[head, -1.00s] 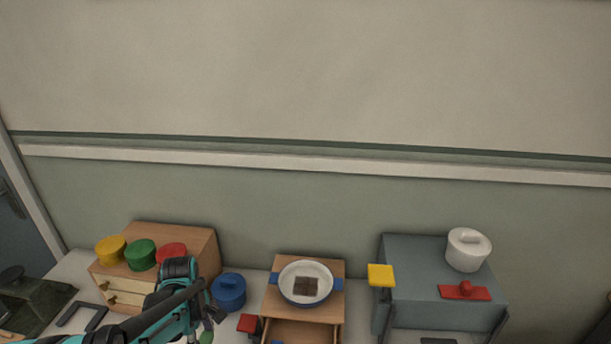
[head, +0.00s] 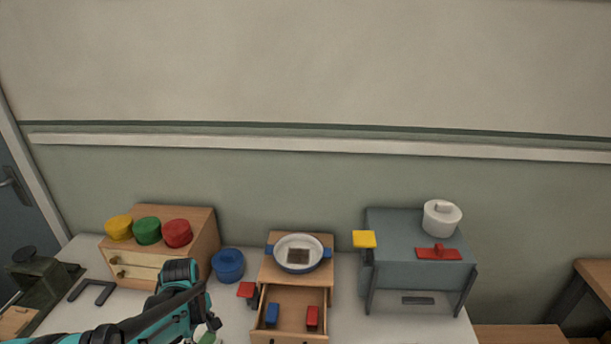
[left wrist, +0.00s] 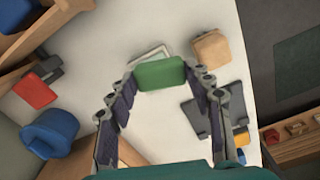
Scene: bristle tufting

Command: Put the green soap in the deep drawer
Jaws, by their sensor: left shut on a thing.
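The green soap (left wrist: 160,74) is between the fingertips of my left gripper (left wrist: 160,84) in the left wrist view, and the gripper is shut on it. A pale flat piece (left wrist: 148,55) shows just behind the soap; I cannot tell if they touch. In the head view my left gripper is low, left of the wooden cabinet, with its fingers largely hidden. That cabinet's drawer (head: 289,298) is pulled open and holds a blue block (head: 272,315) and a red block (head: 312,317). My right gripper is not in view.
A white bowl (head: 298,240) with a brown piece stands on the cabinet. A blue lidded pot (head: 228,265) and a red block (head: 246,290) are between my left arm and the cabinet. A grey cabinet (head: 420,275) stands right. A beige block (left wrist: 211,49) lies near the soap.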

